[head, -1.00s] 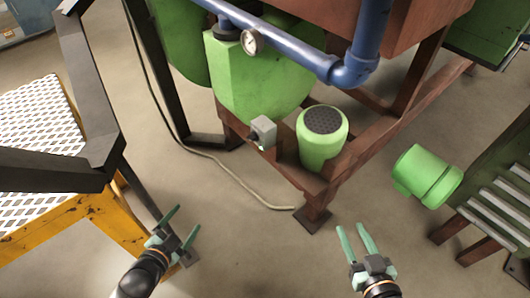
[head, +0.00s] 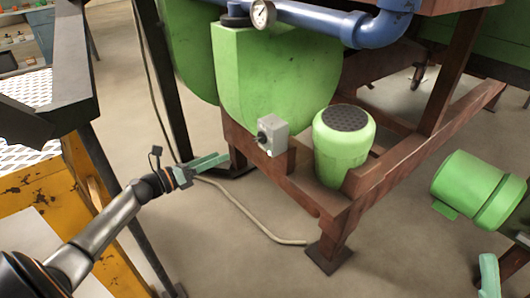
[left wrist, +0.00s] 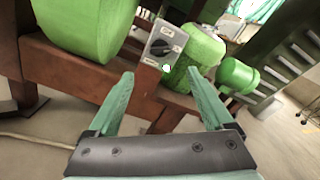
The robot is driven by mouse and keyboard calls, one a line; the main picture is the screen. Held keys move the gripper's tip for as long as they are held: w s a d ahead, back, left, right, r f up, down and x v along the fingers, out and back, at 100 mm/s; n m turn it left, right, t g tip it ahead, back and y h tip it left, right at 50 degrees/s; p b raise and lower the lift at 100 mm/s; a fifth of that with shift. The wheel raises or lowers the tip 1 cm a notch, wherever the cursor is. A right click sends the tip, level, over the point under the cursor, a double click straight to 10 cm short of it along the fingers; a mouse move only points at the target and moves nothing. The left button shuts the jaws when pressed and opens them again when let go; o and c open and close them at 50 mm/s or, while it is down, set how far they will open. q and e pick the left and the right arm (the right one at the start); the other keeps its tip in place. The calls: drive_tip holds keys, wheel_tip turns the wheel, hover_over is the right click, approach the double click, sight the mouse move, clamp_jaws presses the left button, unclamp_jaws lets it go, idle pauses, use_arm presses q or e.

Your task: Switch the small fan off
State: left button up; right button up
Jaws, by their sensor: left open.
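A small grey switch box (head: 272,135) with a black rotary knob is mounted on the rust-brown frame, beside a green cylinder with a dark perforated top (head: 343,145), which looks like the small fan. My left gripper (head: 222,160) is to the left of the switch box, apart from it and pointing toward it. In the left wrist view the switch box (left wrist: 163,46) with its black knob shows beyond and between the open, empty fingers (left wrist: 165,92). Small labels sit above and below the knob, too small to read. Of my right gripper only a finger (head: 489,275) shows at the lower right edge; its opening cannot be told.
A blue pipe (head: 320,18) with a gauge (head: 262,14) runs above large green housings (head: 265,85). A yellow-framed platform (head: 75,200) and dark posts stand at left. A green motor (head: 480,190) is at right. A cable (head: 240,212) lies on the open floor.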

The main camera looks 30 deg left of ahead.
sight(255, 140)
use_arm(q)
drive_tip(key=b+x, duration=0.3)
drive_tip(key=x, duration=0.9)
drive_tip(key=shift+w+d+r, duration=0.1)
drive_tip(key=shift+w, duration=0.05)
drive_tip(key=shift+c, duration=0.2)
clamp_jaws()
